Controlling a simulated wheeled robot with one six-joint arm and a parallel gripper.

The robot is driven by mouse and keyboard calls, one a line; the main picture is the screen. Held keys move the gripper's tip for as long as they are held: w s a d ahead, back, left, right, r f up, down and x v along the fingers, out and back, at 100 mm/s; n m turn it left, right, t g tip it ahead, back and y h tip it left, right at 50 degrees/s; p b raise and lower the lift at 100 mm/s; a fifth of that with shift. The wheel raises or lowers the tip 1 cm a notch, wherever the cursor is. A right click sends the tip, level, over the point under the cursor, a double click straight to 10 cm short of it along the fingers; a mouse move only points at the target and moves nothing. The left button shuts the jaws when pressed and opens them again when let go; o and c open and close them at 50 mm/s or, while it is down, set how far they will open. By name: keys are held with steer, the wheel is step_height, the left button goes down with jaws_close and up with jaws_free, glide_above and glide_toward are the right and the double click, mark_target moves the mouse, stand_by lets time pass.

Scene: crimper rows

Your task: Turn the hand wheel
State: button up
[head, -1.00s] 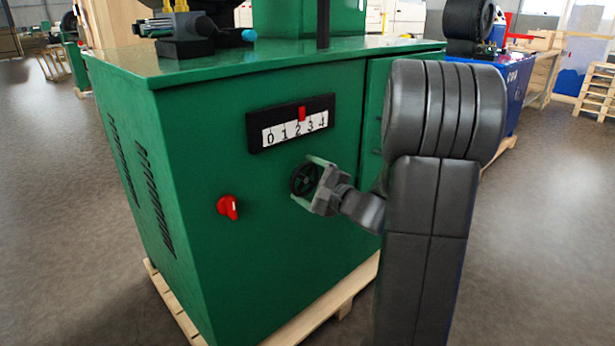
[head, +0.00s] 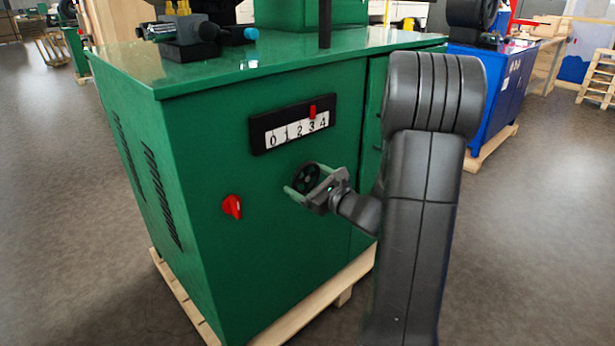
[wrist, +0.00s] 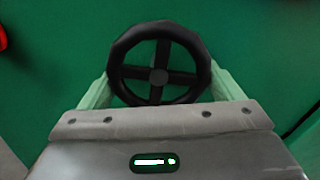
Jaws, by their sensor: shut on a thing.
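The black hand wheel (head: 306,177) with spokes sits on the front of the green cabinet (head: 290,240). It fills the middle of the wrist view (wrist: 159,76). My gripper (head: 304,180) is shut on the wheel, with one pale green finger on each side of its rim. In the head view the gripper is tilted, with one finger upper right and one lower left. Above the wheel is a black-framed scale (head: 291,124) numbered 0 to 4. Its red pointer (head: 313,111) stands at about 3.
A red knob (head: 232,206) sits on the cabinet front, left of the wheel. The cabinet stands on a wooden pallet (head: 318,300). A blue cabinet (head: 497,95) stands behind at the right. Bare floor lies to both sides.

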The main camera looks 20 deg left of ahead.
steer(key=shift+f+m, duration=0.1)
steer(key=shift+m, duration=0.2)
steer(key=o, duration=0.8)
steer(key=p+v, duration=0.2)
steer(key=v, duration=1.2)
steer(key=shift+a, duration=0.15)
steer(key=b+x, duration=0.1)
steer(key=x, duration=1.2)
steer(key=shift+w+a+b, duration=0.2)
steer(key=shift+a+b, duration=0.15)
steer(key=shift+b, duration=0.05)
steer(key=shift+d, duration=0.15)
